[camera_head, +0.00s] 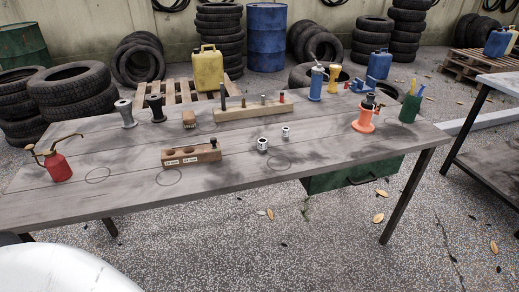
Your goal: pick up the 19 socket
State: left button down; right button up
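Two small silver sockets stand on the grey wooden table (330,150): a larger socket (262,144) near the middle and a smaller socket (285,132) just behind it to the right. Each has dark markings too small to read, so I cannot tell which is the 19. A wooden socket block (191,156) with round holes and white labels lies to their left. A small dark piece (214,143) sits at the block's right end. Neither of my grippers is in view.
A long wooden rack (252,111) with upright tools stands behind the sockets. A red oil can (56,166) is at the left, an orange stand (365,120) and green cup (410,107) at the right. The table's front middle is clear.

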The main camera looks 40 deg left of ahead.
aim_at(285, 131)
jog(key=z, duration=0.05)
jog(key=k, duration=0.1)
jog(key=u, duration=1.45)
